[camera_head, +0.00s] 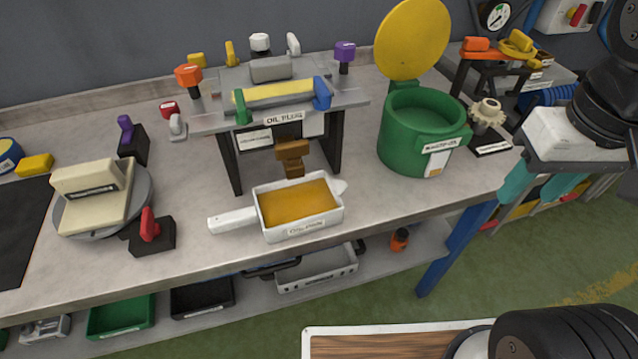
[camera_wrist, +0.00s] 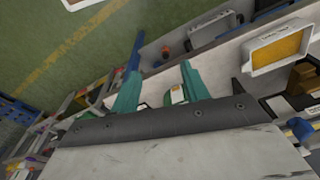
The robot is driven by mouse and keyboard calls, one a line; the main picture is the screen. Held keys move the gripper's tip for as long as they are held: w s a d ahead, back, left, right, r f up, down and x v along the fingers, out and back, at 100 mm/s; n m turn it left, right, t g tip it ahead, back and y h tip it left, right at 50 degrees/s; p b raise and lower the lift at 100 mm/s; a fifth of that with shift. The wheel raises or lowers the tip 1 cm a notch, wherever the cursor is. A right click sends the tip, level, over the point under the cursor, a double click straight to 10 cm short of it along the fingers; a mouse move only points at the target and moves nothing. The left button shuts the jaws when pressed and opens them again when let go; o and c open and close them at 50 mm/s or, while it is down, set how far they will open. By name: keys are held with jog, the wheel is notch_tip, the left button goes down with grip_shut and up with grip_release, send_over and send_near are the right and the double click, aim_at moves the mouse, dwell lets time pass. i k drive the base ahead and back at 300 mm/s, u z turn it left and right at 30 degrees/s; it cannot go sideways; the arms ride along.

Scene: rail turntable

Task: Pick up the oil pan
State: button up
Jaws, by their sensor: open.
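The oil pan (camera_head: 305,229) is a white rectangular pan filled with amber oil. It sits on the workbench below the raised "OIL PLUG" stand, with a white handle (camera_head: 232,221) pointing left and a spout on its right. It also shows at the upper right of the wrist view (camera_wrist: 253,57). The brown oil plug (camera_head: 292,155) hangs just behind and above the pan. My gripper (camera_head: 515,188) is out past the bench's right end, well to the right of the pan. Its two teal fingers (camera_wrist: 157,88) are apart, with no object held between them.
A green waste-oil can (camera_head: 408,150) with its yellow lid raised stands right of the pan. The plug stand (camera_head: 336,148) rises behind it. A red-handled clamp (camera_head: 151,236) and a turntable (camera_head: 143,197) are to the left. The bench front before the pan is clear.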

aim_at(286, 209)
jog(key=z, duration=1.45)
jog(key=k, duration=0.85)
jog(key=u, duration=1.45)
